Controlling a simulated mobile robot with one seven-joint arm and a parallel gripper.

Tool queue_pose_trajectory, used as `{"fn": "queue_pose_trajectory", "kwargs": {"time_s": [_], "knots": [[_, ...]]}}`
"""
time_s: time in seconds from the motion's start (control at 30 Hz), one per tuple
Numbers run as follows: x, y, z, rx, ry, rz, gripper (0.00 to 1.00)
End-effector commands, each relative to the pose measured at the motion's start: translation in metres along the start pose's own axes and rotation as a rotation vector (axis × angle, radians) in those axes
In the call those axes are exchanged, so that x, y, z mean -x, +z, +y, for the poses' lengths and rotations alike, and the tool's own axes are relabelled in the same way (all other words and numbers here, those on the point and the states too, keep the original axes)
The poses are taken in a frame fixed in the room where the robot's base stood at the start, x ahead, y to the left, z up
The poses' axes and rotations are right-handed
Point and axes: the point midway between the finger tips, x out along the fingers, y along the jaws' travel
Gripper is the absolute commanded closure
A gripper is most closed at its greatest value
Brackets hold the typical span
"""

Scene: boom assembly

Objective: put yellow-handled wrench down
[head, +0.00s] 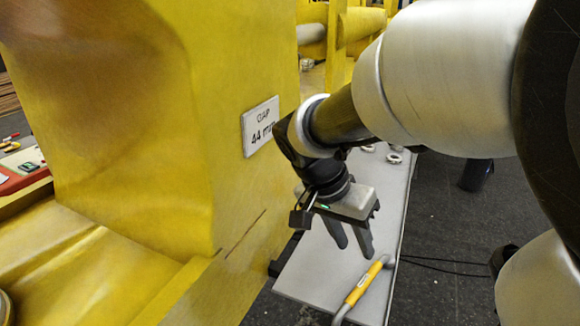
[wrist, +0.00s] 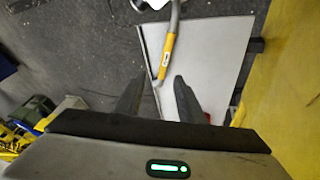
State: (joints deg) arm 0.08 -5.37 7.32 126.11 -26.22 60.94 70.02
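The yellow-handled wrench (head: 363,285) lies at the near end of the grey table, slanting across it, with its upper end close to the table's right edge. It also shows in the wrist view (wrist: 169,50), beyond my fingertips, with its near end in line with the space between them. My gripper (head: 354,250) is above the table, just left of and above the wrench. Its two fingers are spread with nothing visible between them, also in the wrist view (wrist: 157,82). The exact gap between fingertips and wrench is hard to tell.
The grey table (head: 318,272) has bare room around the wrench. Ring-shaped parts (head: 394,157) lie at its far end. A large yellow structure with a gap sign (head: 261,126) stands close left of my gripper. A dark cylinder (head: 476,175) and cables are on the floor at right.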

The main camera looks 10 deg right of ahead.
Motion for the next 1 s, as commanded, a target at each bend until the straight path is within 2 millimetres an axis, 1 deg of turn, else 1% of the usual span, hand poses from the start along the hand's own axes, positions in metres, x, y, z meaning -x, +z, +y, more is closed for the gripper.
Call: {"fn": "queue_pose_trajectory", "kwargs": {"time_s": [0.03, 0.2, 0.3, 0.4, 0.47, 0.6, 0.83, 0.93, 1.0], "knots": [[0.017, 0.003, 0.006, 0.044, -0.056, 0.013, 0.65], [0.047, 0.033, 0.029, 0.331, -0.262, 0.032, 0.65], [0.061, 0.051, 0.037, 0.501, -0.386, 0.087, 0.65], [0.072, 0.064, 0.041, 0.630, -0.479, 0.153, 0.65], [0.075, 0.069, 0.043, 0.683, -0.514, 0.184, 0.65], [0.079, 0.074, 0.043, 0.739, -0.547, 0.219, 0.65], [0.080, 0.073, 0.043, 0.743, -0.546, 0.219, 0.65], [0.092, 0.069, 0.046, 0.742, -0.546, 0.219, 0.65], [0.093, 0.068, 0.046, 0.742, -0.546, 0.219, 0.65]]}}
